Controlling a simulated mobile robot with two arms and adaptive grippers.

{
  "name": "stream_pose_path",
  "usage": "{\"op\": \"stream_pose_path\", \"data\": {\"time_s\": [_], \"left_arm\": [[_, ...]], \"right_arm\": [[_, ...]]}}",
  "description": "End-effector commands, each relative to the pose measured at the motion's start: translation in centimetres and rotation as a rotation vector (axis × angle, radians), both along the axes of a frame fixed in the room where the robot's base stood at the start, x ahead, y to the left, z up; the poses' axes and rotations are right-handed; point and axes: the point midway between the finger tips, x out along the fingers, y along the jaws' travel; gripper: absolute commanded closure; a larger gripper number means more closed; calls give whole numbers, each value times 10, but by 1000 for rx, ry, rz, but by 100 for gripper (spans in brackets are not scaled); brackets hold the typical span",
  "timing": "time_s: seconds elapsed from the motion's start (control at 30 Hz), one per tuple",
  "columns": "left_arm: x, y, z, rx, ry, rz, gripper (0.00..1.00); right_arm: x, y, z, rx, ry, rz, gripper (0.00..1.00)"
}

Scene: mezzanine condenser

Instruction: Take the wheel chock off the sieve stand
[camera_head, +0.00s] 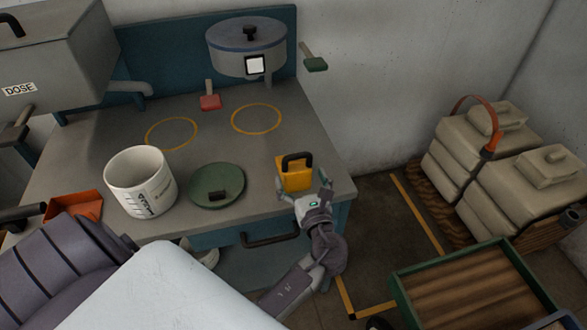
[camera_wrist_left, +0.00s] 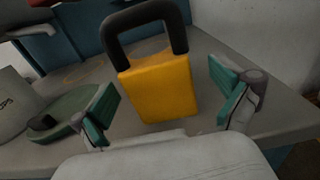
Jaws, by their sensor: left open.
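The wheel chock (camera_head: 295,178) is a yellow wedge block with a black handle, on the front right part of the grey top of the sieve stand (camera_head: 225,210). In the left wrist view the chock (camera_wrist_left: 160,88) stands between the fingers, its handle upward, with a gap on both sides. My left gripper (camera_head: 303,190) is open at the near side of the chock and holds nothing. Its green-padded fingers (camera_wrist_left: 166,98) are spread wide in the wrist view. My right gripper is not in view.
A green lid (camera_head: 217,186) and a white bucket (camera_head: 141,182) stand left of the chock. Two yellow rings mark bare top behind it. A grey pot (camera_head: 246,45) is at the back. A green-rimmed crate (camera_head: 395,283) and stacked sacks (camera_head: 455,150) are on the right floor.

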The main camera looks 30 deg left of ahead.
Motion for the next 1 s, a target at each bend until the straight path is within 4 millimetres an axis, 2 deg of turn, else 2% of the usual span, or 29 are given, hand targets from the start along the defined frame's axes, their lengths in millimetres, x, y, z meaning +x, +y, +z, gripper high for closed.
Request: {"op": "stream_pose_path", "data": {"time_s": [0.33,0.6,1.0], "left_arm": [[26,36,-1,2,-1,1,0],[30,40,-2,-1,-1,-1,0],[30,40,-2,-1,1,-1,67]], "right_arm": [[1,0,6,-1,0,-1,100],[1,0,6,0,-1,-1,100],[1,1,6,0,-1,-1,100]]}}
